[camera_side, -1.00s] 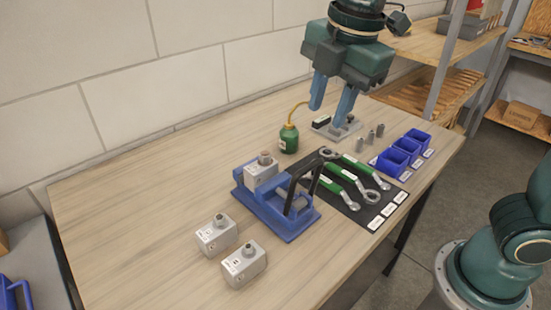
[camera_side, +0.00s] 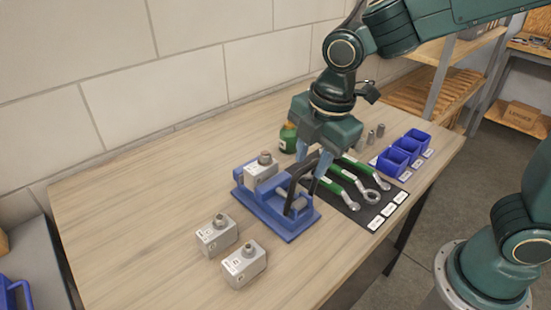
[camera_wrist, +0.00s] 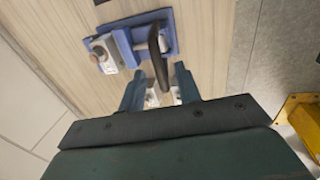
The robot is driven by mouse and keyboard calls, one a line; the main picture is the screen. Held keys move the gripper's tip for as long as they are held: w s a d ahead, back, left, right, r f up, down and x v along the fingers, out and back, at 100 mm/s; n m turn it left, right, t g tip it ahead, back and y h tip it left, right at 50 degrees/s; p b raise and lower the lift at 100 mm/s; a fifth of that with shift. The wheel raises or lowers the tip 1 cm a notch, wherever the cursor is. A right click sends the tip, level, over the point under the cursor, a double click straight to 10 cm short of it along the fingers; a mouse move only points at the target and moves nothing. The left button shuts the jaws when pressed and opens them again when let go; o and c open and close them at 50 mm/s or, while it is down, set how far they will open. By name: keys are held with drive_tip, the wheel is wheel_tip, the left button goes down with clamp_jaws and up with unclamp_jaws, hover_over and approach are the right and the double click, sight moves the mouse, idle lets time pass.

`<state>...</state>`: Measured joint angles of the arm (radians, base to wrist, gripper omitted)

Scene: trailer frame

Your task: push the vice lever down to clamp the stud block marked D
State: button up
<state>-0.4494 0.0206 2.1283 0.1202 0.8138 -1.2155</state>
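The blue vice (camera_side: 290,232) stands on the table with its black lever (camera_side: 291,190) raised; the lever also shows in the wrist view (camera_wrist: 155,45). A grey stud block (camera_side: 260,171) with a brownish stud sits in the vice and also shows in the wrist view (camera_wrist: 108,62); its letter is not readable. My gripper (camera_side: 309,172) points down at the lever's upper end. In the wrist view its two fingers (camera_wrist: 159,80) are apart, one on each side of the lever's end. I cannot tell whether they touch it. My gripper partly hides the lever's top in the side view.
Two more grey stud blocks (camera_side: 217,235) (camera_side: 244,264) stand in front of the vice. Green-handled wrenches (camera_side: 349,181) lie on a dark mat (camera_side: 370,207) to the right. A green oil can (camera_side: 288,137) stands behind, partly hidden. Blue bins (camera_side: 405,148) line the table's right side.

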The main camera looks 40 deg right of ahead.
drive_tip(key=shift+c, duration=0.4)
clamp_jaws()
drive_tip(key=shift+s, duration=0.15)
drive_tip(key=s+f, duration=0.4)
drive_tip(key=s, duration=0.3)
drive_tip(key=shift+s, duration=0.25)
drive_tip(key=shift+o, duration=0.4)
unclamp_jaws()
drive_tip(key=shift+w+r, duration=0.1)
drive_tip(key=shift+w, duration=0.1)
drive_tip(key=shift+r, duration=0.1)
wheel_tip(320, 180, up, 13)
drive_tip(key=s, duration=0.2)
drive_tip(key=shift+s+r, duration=0.2)
drive_tip(key=shift+s, duration=0.15)
